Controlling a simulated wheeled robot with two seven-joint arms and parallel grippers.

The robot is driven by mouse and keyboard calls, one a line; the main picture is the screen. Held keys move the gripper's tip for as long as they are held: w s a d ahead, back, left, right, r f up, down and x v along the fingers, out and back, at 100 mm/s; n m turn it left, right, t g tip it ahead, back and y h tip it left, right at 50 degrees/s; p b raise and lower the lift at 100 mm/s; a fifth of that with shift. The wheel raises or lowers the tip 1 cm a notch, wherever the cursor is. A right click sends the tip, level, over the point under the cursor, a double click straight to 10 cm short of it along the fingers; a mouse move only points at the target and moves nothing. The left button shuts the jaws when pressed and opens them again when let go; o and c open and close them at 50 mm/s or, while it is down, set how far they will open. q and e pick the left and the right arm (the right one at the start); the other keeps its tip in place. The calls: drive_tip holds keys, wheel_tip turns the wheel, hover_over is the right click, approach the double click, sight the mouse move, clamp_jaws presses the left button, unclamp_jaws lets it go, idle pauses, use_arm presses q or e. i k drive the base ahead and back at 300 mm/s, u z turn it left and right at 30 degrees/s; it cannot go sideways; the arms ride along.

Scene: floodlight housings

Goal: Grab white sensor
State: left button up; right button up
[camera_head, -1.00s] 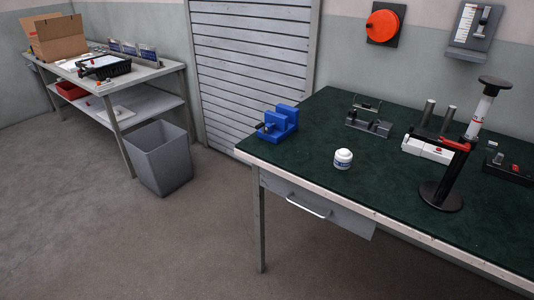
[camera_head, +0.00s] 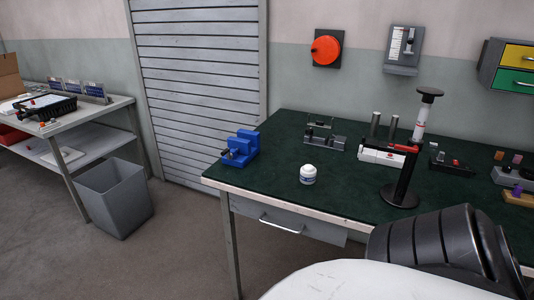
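A small white rounded object (camera_head: 307,175), which looks like the white sensor, stands upright on the dark green top of the workbench (camera_head: 265,165). It is near the front edge, left of the black stand, with clear space around it. A small dark marking shows on its side. Neither of my grippers is in view. A black ribbed and white part of my own body shows at the bottom right, and it hides part of the bench front.
A blue vise (camera_head: 240,148) sits at the bench's left corner. A black stand (camera_head: 401,180) with a red arm and a white block (camera_head: 382,152) are to the right. A grey fixture (camera_head: 325,137) is behind. A grey bin (camera_head: 115,197) stands on the floor at left.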

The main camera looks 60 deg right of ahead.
sight(308, 172)
drive_tip(key=i, duration=2.5)
drive_tip(key=z, duration=2.7)
